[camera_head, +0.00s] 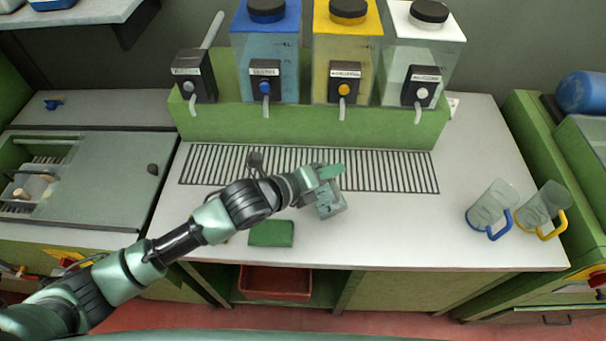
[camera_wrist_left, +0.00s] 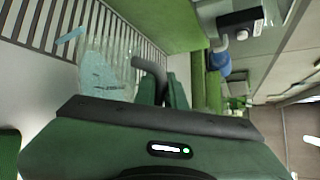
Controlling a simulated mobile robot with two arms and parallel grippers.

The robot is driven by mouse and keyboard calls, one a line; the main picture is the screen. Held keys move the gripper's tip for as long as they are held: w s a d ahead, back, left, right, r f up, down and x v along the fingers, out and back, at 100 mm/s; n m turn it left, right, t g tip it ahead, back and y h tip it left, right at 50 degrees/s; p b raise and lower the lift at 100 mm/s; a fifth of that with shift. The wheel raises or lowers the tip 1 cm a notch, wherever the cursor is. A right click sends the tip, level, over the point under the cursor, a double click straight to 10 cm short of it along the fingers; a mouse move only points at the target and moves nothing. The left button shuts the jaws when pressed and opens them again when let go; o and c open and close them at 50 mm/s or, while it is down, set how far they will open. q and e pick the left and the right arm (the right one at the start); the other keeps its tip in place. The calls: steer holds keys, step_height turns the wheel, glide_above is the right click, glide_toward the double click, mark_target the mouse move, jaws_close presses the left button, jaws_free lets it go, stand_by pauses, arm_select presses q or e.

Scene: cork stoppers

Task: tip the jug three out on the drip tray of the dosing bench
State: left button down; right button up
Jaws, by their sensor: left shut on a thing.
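My left gripper (camera_head: 330,174) reaches in over the dosing bench from the left. It is shut on the dark grey handle (camera_wrist_left: 152,75) of a clear jug. The jug (camera_head: 331,204) hangs at the gripper by the front edge of the drip tray. In the left wrist view the clear jug (camera_wrist_left: 105,68) shows beside the slats, with a pale bluish tint; I cannot tell whether it holds liquid or how far it is tilted. The drip tray (camera_head: 405,172) is a long dark grating in the white bench top, partly hidden by my arm. My right gripper is out of view.
Two clear jugs, one with a blue handle (camera_head: 490,206) and one with a yellow handle (camera_head: 545,208), stand at the right. Tanks with taps, blue (camera_head: 266,40), yellow (camera_head: 347,45) and white (camera_head: 424,45), stand behind the tray. A green pad (camera_head: 271,233) lies near the front edge.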

arm_select(q)
steer(key=shift+w+a+f+n+g+b, duration=0.1)
steer(key=shift+w+a+n+g+b, duration=0.25)
steer(key=shift+w+n, duration=0.15)
stand_by(0.9)
steer(key=shift+w+a+f+g+b, duration=0.15)
steer(key=shift+w+a+g+b, duration=0.2)
steer(key=shift+w, duration=0.3)
steer(key=shift+w+n+h+b, duration=0.2)
steer(key=shift+n+h+b, duration=0.1)
steer(key=shift+b, duration=0.05)
steer(key=shift+w+a+f+b, duration=0.2)
steer(key=shift+w+a+b, duration=0.15)
steer(key=shift+w+b, duration=0.15)
